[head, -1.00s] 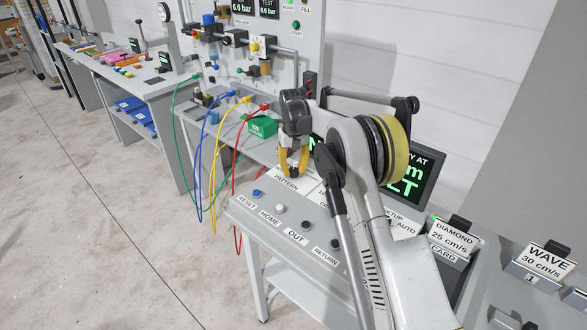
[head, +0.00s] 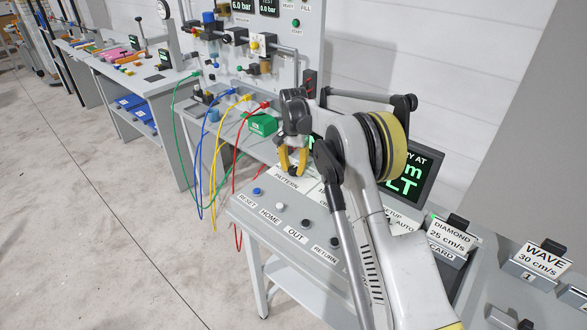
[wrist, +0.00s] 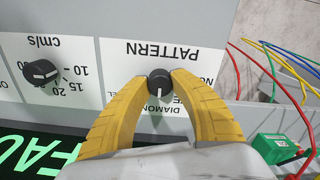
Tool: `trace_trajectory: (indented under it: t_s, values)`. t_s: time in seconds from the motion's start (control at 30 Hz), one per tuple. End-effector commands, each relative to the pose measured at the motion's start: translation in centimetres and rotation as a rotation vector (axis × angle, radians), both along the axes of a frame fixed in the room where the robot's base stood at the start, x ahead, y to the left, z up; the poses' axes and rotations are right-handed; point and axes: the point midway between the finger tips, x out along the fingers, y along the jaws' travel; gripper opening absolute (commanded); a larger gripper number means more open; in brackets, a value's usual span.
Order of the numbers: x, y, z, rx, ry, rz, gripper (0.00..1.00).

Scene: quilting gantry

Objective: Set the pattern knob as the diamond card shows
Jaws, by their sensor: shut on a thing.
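The pattern knob (wrist: 160,80) is a small black knob with a white pointer line on a white label plate, which appears upside down in the wrist view. Its pointer points down in that view, at the DIAMOND label (wrist: 160,106). My gripper (wrist: 161,78) has its yellow fingers shut on the knob, one on each side. The diamond card (head: 452,236), reading "DIAMOND 25 cm/s", stands in the CARD holder to the right.
A second black knob (wrist: 41,72) with a cm/s scale is beside the pattern knob. The console front has RESET, HOME, OUT and RETURN buttons (head: 280,206). A wave card (head: 543,258) stands further right. A green box (head: 263,124) and coloured hoses are behind the gripper.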

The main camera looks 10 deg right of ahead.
Motion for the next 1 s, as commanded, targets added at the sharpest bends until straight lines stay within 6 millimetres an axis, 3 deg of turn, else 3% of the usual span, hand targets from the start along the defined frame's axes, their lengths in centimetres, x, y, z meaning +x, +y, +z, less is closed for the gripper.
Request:
trace_trajectory:
  t_s: [0.53, 0.57, 0.63, 1.0]
  values:
    - [0.0, 0.0, -0.01, 0.0, 0.0, -0.027, 0.0]
    - [0.0, 0.0, -0.01, 0.0, 0.0, -0.027, 0.3]
    - [-0.01, 0.01, -0.01, 0.0, 0.0, -0.027, 0.51]
    - [0.0, 0.0, 0.42, 0.0, 0.0, -0.026, 0.51]
